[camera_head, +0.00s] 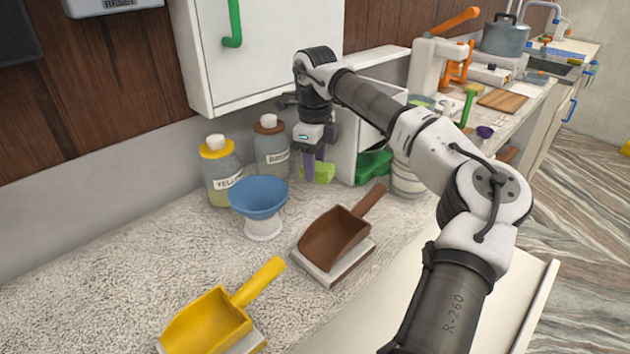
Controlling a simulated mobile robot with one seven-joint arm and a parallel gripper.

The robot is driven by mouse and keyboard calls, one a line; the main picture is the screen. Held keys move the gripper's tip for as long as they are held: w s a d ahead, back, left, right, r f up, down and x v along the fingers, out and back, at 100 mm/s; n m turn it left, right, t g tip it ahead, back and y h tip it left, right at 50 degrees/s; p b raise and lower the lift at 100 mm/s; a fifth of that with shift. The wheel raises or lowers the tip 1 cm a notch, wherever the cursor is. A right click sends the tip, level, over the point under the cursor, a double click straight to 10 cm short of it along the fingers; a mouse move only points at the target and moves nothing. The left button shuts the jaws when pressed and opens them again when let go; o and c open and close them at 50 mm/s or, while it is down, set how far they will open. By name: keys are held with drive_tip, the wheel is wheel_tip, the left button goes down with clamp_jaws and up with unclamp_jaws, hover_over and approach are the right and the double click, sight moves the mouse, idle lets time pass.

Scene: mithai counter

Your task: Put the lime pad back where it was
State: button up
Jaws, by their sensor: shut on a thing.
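The lime pad (325,173) is a small light-green block at the back of the counter, in front of the white panel and right of the brown-capped bottle. My gripper (311,170) points down and is shut on the lime pad at its left part. A narrow purple part shows between the gripper body and the pad. I cannot tell whether the pad touches the counter.
A brown-capped bottle (271,148) and a yellow-capped bottle (220,172) stand left of my gripper. A blue bowl (258,196), a brown scoop (335,238) and a yellow scoop (210,322) are in front. A dark-green scoop (374,166) is to the right. The left counter (90,290) is clear.

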sight(315, 197)
drive_tip(key=shift+f+p, duration=0.3)
drive_tip(key=shift+f, duration=2.35)
drive_tip(key=shift+f, duration=0.15)
drive_tip(key=o, duration=1)
wheel_tip(315, 197, up, 12)
drive_tip(key=shift+r+b, duration=0.2)
drive_tip(key=shift+b, duration=0.35)
